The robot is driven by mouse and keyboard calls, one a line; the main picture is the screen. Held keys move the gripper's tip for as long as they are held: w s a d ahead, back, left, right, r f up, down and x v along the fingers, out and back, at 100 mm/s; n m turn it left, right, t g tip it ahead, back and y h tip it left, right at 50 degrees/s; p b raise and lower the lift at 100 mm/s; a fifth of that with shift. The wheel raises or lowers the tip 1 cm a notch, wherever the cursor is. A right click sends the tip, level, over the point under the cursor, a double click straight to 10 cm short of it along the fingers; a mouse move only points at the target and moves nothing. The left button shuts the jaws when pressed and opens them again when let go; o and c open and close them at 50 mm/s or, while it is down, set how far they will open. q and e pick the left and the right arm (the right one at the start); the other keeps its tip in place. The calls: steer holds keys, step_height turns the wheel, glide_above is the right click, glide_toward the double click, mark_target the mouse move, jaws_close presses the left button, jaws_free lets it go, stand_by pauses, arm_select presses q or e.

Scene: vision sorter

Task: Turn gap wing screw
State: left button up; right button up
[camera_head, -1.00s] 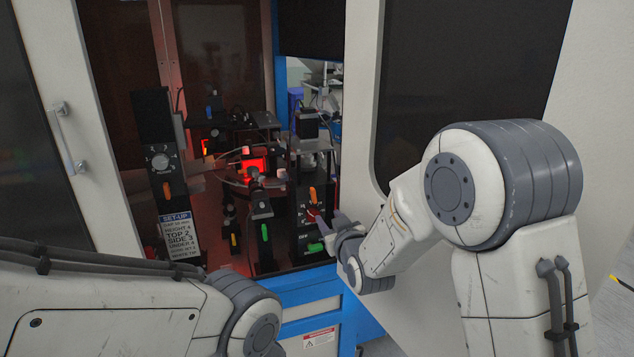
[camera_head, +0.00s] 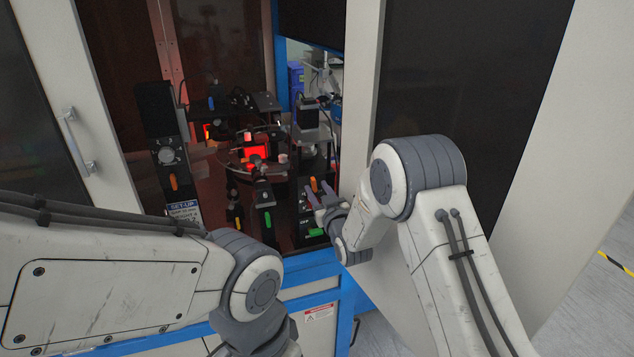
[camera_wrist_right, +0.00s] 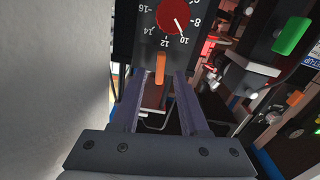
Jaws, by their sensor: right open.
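In the right wrist view, a black dial plate carries a red knob (camera_wrist_right: 173,16) whose white mark points near 10. An orange wing screw (camera_wrist_right: 160,68) stands just below the printed numbers. My right gripper (camera_wrist_right: 158,80) is open, with its two purple-grey fingers on either side of the orange wing screw. I cannot tell whether they touch it. In the head view, my right gripper (camera_head: 318,190) reaches into the cabinet at the orange wing screw (camera_head: 313,184). The red knob is hard to make out there. My left arm shows, but its gripper is out of frame.
A green lever (camera_wrist_right: 292,36) is at the right of the wrist view. Another black panel with a dial (camera_head: 166,155) and orange lever (camera_head: 173,182) stands left, above a set-up card (camera_head: 185,212). A red-lit unit (camera_head: 255,154) is central. The white cabinet door (camera_head: 366,100) is close to my right arm.

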steer(key=shift+w+a, duration=0.2)
steer(key=shift+w, duration=0.45)
jaws_close()
steer(key=m+b, duration=0.1)
steer(key=b, duration=0.2)
steer(key=shift+f+b, duration=0.2)
steer(key=shift+b, duration=0.15)
steer(key=shift+r+m, duration=0.15)
steer(key=shift+m, duration=0.15)
jaws_free()
